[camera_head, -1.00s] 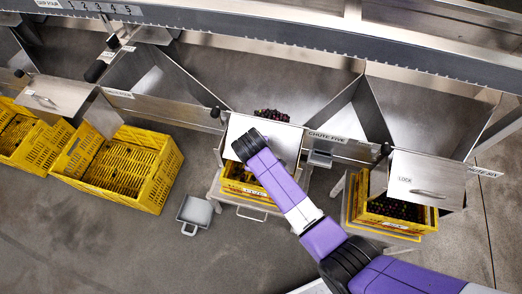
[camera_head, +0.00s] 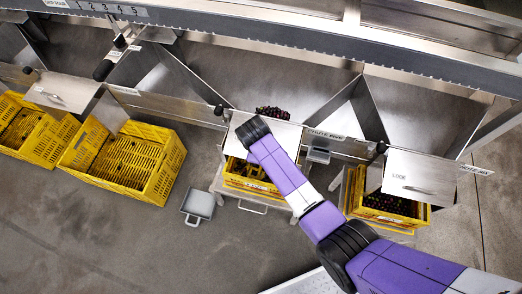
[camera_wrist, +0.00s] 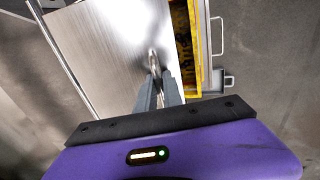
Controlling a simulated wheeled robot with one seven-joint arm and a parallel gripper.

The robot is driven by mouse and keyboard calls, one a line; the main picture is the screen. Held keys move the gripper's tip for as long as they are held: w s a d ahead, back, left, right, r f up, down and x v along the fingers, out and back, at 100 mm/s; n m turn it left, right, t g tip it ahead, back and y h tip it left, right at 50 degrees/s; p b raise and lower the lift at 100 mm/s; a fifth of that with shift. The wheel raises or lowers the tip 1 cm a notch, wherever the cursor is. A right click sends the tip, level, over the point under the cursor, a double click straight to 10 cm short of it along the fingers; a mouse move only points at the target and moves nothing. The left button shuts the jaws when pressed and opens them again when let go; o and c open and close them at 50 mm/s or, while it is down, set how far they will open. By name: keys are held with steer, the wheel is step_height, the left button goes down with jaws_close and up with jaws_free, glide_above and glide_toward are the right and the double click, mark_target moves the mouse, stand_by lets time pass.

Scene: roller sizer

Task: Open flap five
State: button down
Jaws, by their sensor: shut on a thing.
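Flap five is a flat bare metal plate (camera_head: 283,135) at the mouth of the chute labelled chute five. Dark round fruit (camera_head: 272,112) shows just behind its upper edge. In the wrist view the flap (camera_wrist: 110,45) fills the upper middle, with its small metal handle (camera_wrist: 153,55) near the right edge. My gripper (camera_wrist: 156,75) is shut on that handle. In the head view my purple arm and dark wrist cover part of the flap, and the fingers are hidden. I cannot tell how far the flap is tilted.
A yellow crate (camera_head: 252,186) stands on a stand below flap five. Flap six (camera_head: 421,178) is at the right, above a crate (camera_head: 362,208) with dark fruit. More yellow crates (camera_head: 160,178) are at the left. A grey scoop-like pan (camera_head: 198,204) lies on open floor.

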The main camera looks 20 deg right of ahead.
steer(key=c, duration=1.8)
jaws_free()
steer(key=shift+o, duration=0.2)
steer(key=v, duration=0.7)
steer(key=shift+r, duration=0.4)
steer(key=shift+a, duration=0.15)
